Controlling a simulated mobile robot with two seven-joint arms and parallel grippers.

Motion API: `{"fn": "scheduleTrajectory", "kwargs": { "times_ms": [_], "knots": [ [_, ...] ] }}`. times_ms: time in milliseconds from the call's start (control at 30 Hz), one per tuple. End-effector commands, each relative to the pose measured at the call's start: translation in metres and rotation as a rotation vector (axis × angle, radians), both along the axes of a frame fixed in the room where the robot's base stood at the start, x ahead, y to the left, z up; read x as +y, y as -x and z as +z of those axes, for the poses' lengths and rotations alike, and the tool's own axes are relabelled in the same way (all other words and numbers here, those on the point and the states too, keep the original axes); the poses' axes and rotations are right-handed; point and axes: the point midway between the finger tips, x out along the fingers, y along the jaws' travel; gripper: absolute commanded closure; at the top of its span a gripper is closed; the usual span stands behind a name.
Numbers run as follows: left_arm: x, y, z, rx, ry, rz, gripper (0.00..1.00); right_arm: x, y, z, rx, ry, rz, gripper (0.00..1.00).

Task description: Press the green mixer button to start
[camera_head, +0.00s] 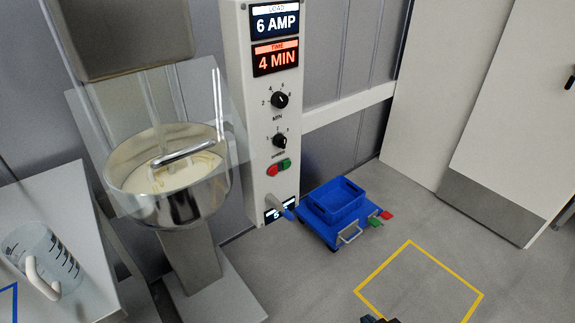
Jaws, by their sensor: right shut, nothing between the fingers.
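The green button (284,163) is on the white control column (247,120), just right of a red button (271,171) and below two dials. The mixer bowl (185,207) stands left of the column, with pale contents inside and a clear guard (128,125) with a metal handle in front of it. My right gripper (376,320) shows only as a small dark piece at the bottom edge, shut and empty, well below and right of the button and apart from it. My left gripper is not in view.
The displays read 6 AMP (275,20) and 4 MIN (276,57). A measuring jug (45,260) is on the left table. The yellow-outlined floor square (420,285) is clear.

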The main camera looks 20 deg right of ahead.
Motion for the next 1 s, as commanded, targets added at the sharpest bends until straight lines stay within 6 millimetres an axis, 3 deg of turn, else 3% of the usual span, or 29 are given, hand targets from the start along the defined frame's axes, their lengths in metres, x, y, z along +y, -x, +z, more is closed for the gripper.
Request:
{"fn": "scheduleTrajectory", "kwargs": {
  "times_ms": [867, 1000],
  "knots": [
    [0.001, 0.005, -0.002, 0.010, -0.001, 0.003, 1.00, -0.001, 0.000, 0.000, 0.001, 0.003, 0.002, 1.00],
    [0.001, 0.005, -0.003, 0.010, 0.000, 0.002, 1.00, 0.001, -0.011, 0.005, -0.020, 0.003, 0.007, 1.00]
  ]
}}
